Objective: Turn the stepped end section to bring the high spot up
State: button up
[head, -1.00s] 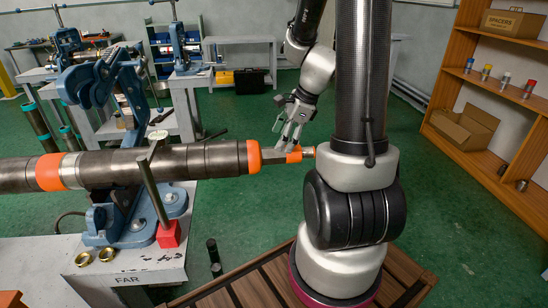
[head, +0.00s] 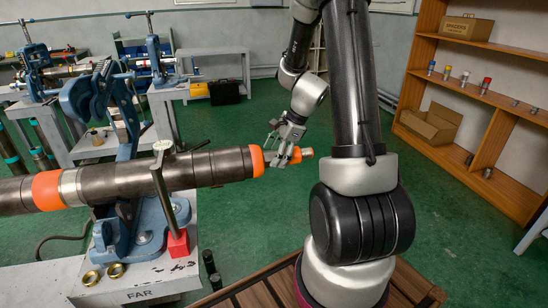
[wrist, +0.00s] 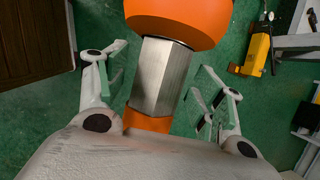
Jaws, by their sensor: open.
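The stepped end section is at the right end of a long dark pipe (head: 130,180). It has an orange collar (head: 257,161), a bare metal flatted part, and an orange tip (head: 306,153). In the wrist view the metal part (wrist: 160,75) lies between my fingers, with the large orange collar (wrist: 178,15) beyond it. My gripper (head: 284,150) is open around the metal part, with a gap showing on both sides. The pipe rests in a blue vise (head: 128,115) on the bench marked FAR. A high spot cannot be made out.
A wooden shelf (head: 500,120) with boxes and small coloured parts stands at the right. Green floor (head: 265,215) is free below the pipe end.

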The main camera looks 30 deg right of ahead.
jog(key=shift+x, duration=0.9)
jog(key=c, duration=1)
